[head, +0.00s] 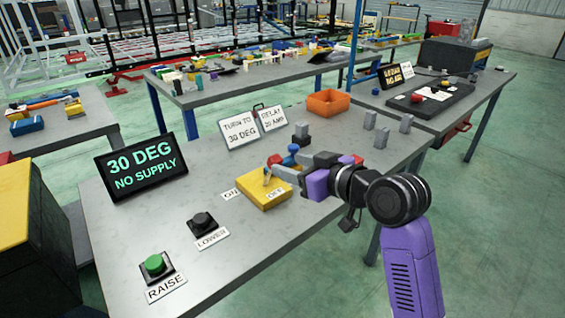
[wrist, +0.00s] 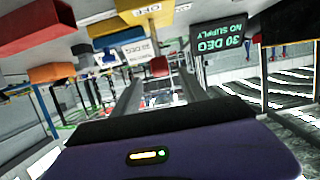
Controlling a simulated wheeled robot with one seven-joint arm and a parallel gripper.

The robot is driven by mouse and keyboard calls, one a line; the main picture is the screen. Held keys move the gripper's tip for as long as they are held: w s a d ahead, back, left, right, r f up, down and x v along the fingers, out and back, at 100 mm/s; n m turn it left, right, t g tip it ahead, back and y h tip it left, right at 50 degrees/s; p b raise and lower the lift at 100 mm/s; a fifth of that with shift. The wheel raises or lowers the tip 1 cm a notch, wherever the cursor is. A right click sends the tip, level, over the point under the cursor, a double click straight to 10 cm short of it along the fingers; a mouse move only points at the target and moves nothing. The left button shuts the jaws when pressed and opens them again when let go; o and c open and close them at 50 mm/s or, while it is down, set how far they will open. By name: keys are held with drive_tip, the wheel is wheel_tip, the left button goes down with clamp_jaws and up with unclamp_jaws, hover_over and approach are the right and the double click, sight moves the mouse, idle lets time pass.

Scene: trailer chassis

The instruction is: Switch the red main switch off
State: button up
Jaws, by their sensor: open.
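A yellow switch box (head: 262,193) sits on the grey bench, with an ON label (head: 230,194) at its left and an OFF label (head: 275,193) on its front right. A small pale lever stands on its top. A red piece (head: 275,160) shows just behind the lever, close to my fingertips; I cannot tell whether it is the switch handle. My gripper (head: 290,168) is open at the box's right rear, reaching in from the right; contact is unclear. In the wrist view the yellow box (wrist: 155,13) with its OFF label appears upside down at the top.
A black display (head: 140,165) reads 30 DEG, NO SUPPLY. A green RAISE button (head: 155,265) and black LOWER button (head: 203,221) stand front left. Two white signs (head: 253,126), an orange bin (head: 328,102) and several grey blocks stand behind.

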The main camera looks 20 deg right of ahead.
drive_tip(key=v, duration=0.2)
drive_tip(key=shift+s+d+r, duration=0.1)
drive_tip(key=shift+s, duration=0.25)
wheel_tip(320, 180, up, 5)
drive_tip(key=d+m+t+h, duration=0.1)
drive_tip(key=d+m+t, duration=0.1)
drive_tip(key=d+t, duration=0.1)
drive_tip(key=s+d+f+m+t+h, duration=0.2)
drive_tip(key=s+m+h, duration=0.1)
drive_tip(key=h, duration=0.1)
drive_tip(key=s+a+f+g, duration=0.1)
drive_tip(key=s+f, duration=0.4)
drive_tip(key=s, duration=0.8)
drive_tip(key=s+a+f+n+g+p, duration=0.1)
drive_tip(key=s+a+f, duration=0.3)
drive_tip(key=s, duration=0.9)
drive_tip(key=s+a+f+g, duration=0.2)
drive_tip(key=s+f, duration=0.6)
drive_tip(key=s, duration=0.6)
drive_tip(key=shift+a+p, duration=0.3)
drive_tip(key=shift+a, duration=0.3)
